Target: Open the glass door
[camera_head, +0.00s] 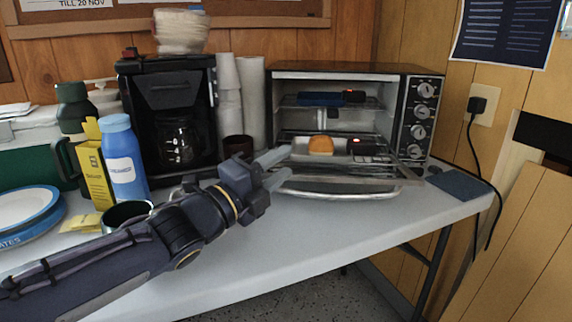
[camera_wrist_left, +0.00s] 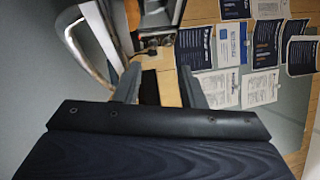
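The toaster oven (camera_head: 402,72) stands at the back right of the table. Its glass door (camera_head: 335,190) is swung down and lies out low in front of the oven, so the inside shows. My left gripper (camera_head: 278,167) is at the left front of the oven, by the door's left end; its two fingers are apart with nothing seen between them. I cannot tell whether a finger touches the door. In the left wrist view the open fingers (camera_wrist_left: 160,88) show, with a curved metal bar (camera_wrist_left: 82,45) to their left. My right gripper is not in view.
A bun (camera_head: 320,145) sits on a tray inside the oven, and a blue item (camera_head: 318,99) lies on the upper rack. A coffee maker (camera_head: 165,110), blue bottle (camera_head: 123,160) and dark mug (camera_head: 238,146) stand left. The front right of the table (camera_head: 330,225) is clear.

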